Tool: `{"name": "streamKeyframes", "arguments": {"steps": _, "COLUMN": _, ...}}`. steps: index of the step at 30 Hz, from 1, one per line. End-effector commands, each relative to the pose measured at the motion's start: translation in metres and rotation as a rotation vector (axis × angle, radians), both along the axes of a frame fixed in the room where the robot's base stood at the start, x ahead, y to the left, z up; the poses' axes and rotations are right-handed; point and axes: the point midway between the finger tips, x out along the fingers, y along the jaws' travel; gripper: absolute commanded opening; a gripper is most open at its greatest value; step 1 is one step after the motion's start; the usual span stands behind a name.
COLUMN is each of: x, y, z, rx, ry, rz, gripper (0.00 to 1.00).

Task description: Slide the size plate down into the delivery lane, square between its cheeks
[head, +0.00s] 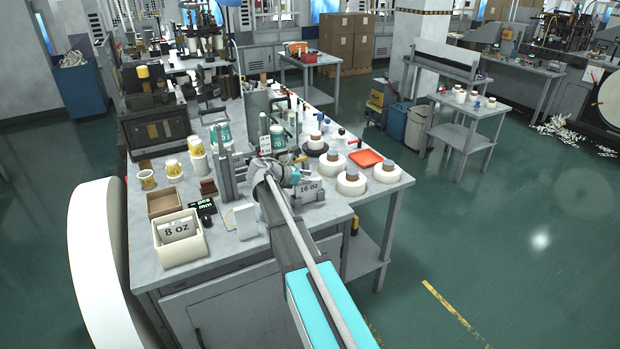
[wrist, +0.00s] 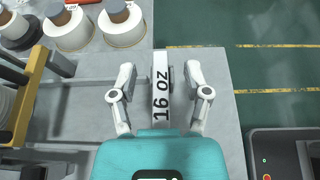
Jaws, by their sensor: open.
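A white size plate marked 16 oz (head: 311,187) stands near the right front part of the bench. In the wrist view the plate (wrist: 161,112) shows edge-up between my fingers, with a gap on each side. My gripper (wrist: 159,78) is open around it and does not appear to touch it. In the head view my gripper (head: 288,176) is just left of the plate, partly hidden by my arm. Grey upright posts (head: 226,178) stand left of my gripper; I cannot tell for sure whether they are the lane's cheeks. The lane floor is not clear.
A cream bin (head: 182,250) at the front left holds a plate marked 8 oz (head: 178,228). White rolls (head: 351,184) and an orange tray (head: 365,158) lie to the right. Cups (head: 147,180) stand at the left. The bench's right edge is close to the plate.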

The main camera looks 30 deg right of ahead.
Motion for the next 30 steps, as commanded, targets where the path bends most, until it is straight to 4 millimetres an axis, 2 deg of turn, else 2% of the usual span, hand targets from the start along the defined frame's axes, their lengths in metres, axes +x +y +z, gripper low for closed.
{"name": "streamKeyframes", "arguments": {"steps": 1, "x": 0.000, "y": 0.000, "z": 0.007, "rx": 0.000, "ry": 0.000, "rz": 0.000, "gripper": 0.62}}
{"name": "streamKeyframes", "arguments": {"steps": 12, "x": 0.000, "y": 0.000, "z": 0.038, "rx": 0.000, "ry": 0.000, "rz": 0.000, "gripper": 0.62}}
{"name": "streamKeyframes", "arguments": {"steps": 30, "x": 0.001, "y": 0.000, "z": 0.081, "rx": 0.000, "ry": -0.003, "rz": -0.010, "gripper": 0.62}}
